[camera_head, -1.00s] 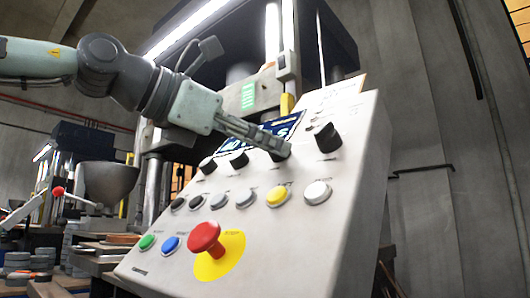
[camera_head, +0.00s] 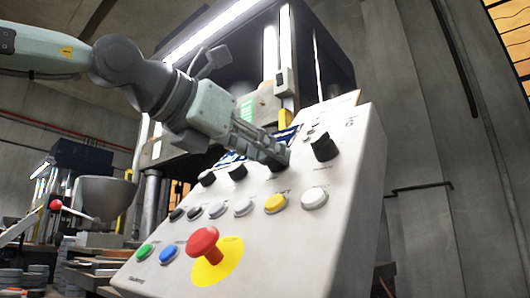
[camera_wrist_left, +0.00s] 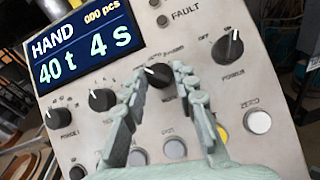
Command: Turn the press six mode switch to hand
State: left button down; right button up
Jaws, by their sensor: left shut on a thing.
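The control panel (camera_head: 330,235) of the press is a pale sloping box with a "6" near its top right. The mode switch (camera_wrist_left: 157,78) is a black knob in the top knob row; its white mark points to the upper left in the left wrist view. My left gripper (camera_wrist_left: 158,73) is shut on this knob, one finger on each side. In the head view the gripper (camera_head: 280,160) hides most of the knob. The display (camera_wrist_left: 82,42) reads "HAND", "40 t 4 s" and "000 pcs". The small print around the knob is blurred. My right gripper is out of view.
The power knob (camera_head: 324,147) stands right of the mode switch, and other black knobs (camera_head: 237,172) stand left. Below are several push buttons and a red mushroom button (camera_head: 203,243) on a yellow disc. A press (camera_head: 320,60) rises behind.

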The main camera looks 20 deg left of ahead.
pick_arm(q)
jog(key=c, duration=1.2)
grip_release()
jog(key=shift+s, duration=0.1)
jog(key=v, duration=1.1)
jog(key=shift+s+a, duration=0.15)
jog(key=shift+s, duration=0.25)
